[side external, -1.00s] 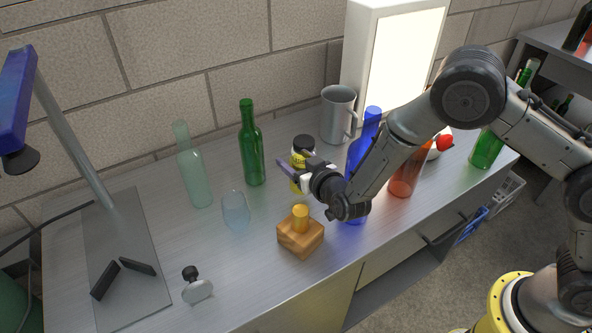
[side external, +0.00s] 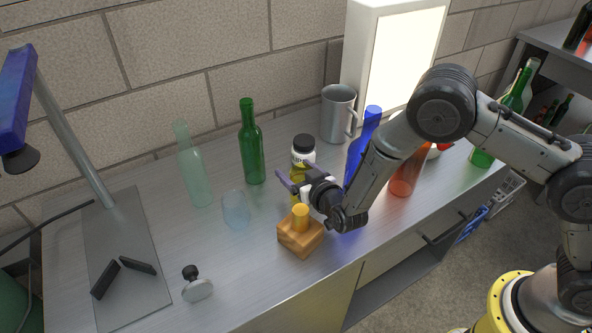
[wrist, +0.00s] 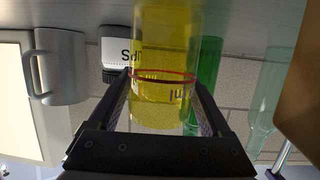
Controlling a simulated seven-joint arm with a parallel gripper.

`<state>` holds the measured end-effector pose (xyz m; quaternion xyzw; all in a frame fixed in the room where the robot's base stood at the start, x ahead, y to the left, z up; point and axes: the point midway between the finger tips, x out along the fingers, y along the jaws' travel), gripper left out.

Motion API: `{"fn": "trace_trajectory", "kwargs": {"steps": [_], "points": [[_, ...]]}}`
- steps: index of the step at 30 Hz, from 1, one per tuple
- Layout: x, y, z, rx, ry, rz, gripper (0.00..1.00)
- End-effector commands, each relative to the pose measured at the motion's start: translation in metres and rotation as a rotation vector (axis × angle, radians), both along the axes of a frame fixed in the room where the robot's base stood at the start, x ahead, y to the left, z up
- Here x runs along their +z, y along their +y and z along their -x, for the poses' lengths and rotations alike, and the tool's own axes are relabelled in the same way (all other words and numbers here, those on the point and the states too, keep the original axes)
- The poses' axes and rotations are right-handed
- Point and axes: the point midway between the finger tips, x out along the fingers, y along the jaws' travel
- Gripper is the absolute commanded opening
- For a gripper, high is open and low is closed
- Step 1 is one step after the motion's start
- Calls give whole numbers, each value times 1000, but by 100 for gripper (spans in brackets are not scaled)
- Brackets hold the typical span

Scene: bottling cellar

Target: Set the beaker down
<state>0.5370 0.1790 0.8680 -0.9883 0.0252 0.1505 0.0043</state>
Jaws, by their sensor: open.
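The beaker (wrist: 165,60) is a clear cylinder with yellow contents and a red ring, seen upside down in the wrist view. In the side external view its yellow body (side external: 296,187) shows behind my gripper, on the metal bench (side external: 215,255). My gripper (side external: 297,179) is open, with one finger on either side of the beaker; the fingers (wrist: 166,95) also show in the wrist view. Its base is partly hidden, so I cannot tell surely whether it touches the bench.
A black-lidded jar (side external: 303,151) stands close behind the beaker. A wooden block with a yellow peg (side external: 300,240) is in front. A blue bottle (side external: 356,157) is to the right, a green bottle (side external: 251,150) and a bluish tumbler (side external: 235,209) to the left. A grey mug (side external: 337,115) stands behind.

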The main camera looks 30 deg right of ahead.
Motion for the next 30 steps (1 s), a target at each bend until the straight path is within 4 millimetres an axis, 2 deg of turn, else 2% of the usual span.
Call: {"fn": "trace_trajectory", "kwargs": {"steps": [4, 9, 15, 21, 24, 30], "points": [[5, 1, 4, 1, 1, 1, 82], [13, 3, 30, 3, 0, 0, 82], [53, 2, 28, -1, -5, -3, 82], [76, 1, 28, -1, -2, -2, 82], [81, 1, 29, 0, -1, 0, 100], [82, 1, 29, 0, 1, 1, 100]]}}
